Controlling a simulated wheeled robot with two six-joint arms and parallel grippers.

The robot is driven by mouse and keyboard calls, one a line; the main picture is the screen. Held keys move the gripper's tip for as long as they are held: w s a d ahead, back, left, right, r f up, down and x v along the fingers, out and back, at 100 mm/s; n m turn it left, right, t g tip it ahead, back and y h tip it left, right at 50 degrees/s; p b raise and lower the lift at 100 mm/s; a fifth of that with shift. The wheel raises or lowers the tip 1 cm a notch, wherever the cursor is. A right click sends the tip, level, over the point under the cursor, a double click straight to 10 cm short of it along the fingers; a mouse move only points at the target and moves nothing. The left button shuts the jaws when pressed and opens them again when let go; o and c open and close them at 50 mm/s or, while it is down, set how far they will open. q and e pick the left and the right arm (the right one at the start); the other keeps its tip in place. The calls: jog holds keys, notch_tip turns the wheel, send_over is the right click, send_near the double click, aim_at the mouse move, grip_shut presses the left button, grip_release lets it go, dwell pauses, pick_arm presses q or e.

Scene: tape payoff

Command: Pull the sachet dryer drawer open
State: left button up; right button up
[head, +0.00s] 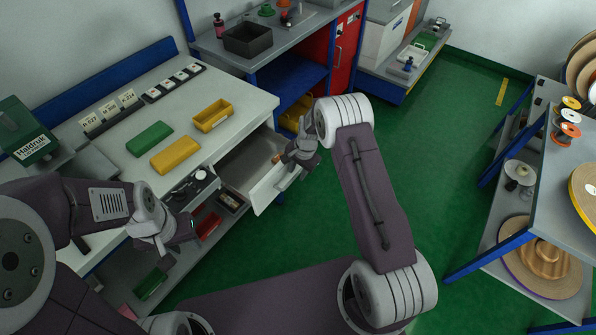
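A drawer with a white front (268,195) and grey inside (246,160) stands pulled out from under the right end of the pale bench. Its inside shows from above, with a small brownish item near the front right. My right gripper (290,166) is at the right part of the drawer front, its fingers at the front's upper edge. A handle is hidden there, and I cannot tell whether the fingers hold it.
A lower shelf below has red and green boxes. A blue-framed rack with reels (541,248) stands right. Green floor (440,150) lies clear between.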

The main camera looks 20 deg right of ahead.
jog(key=shift+r, duration=0.1)
notch_tip(320, 180, up, 9)
jog(key=s+d, duration=0.1)
jog(key=shift+s, duration=0.2)
